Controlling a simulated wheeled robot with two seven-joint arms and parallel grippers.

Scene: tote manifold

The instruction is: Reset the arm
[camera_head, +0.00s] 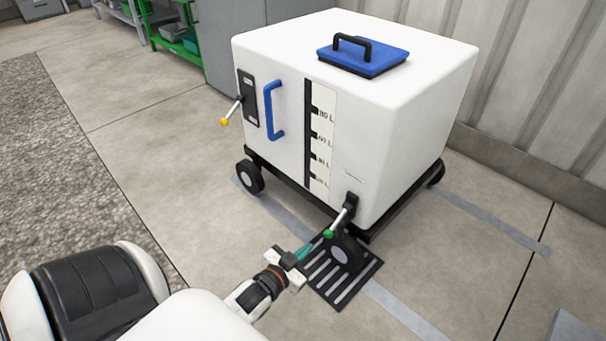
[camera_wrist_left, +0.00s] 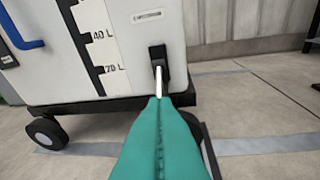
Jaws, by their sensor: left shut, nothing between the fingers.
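My left gripper (camera_head: 303,252) is shut with nothing between its teal fingers, low in front of the white tote (camera_head: 270,150). In the left wrist view the shut teal fingers (camera_wrist_left: 160,108) point at the lower lever (camera_wrist_left: 159,80). In the head view this lever (camera_head: 341,217) has a green tip and sits at the tote's lower front corner, just beyond my fingertips. I cannot tell whether they touch. An upper lever (camera_head: 233,109) with a yellow tip is on the tote's left side. My right gripper is out of view.
The tote stands on a black wheeled frame (camera_head: 285,190) with a blue lid (camera_head: 365,62) and blue side handle (camera_head: 272,110). A dark floor grate (camera_head: 325,285) lies under the near wheel. Green shelving (camera_head: 155,30) stands behind. The floor to the left is clear.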

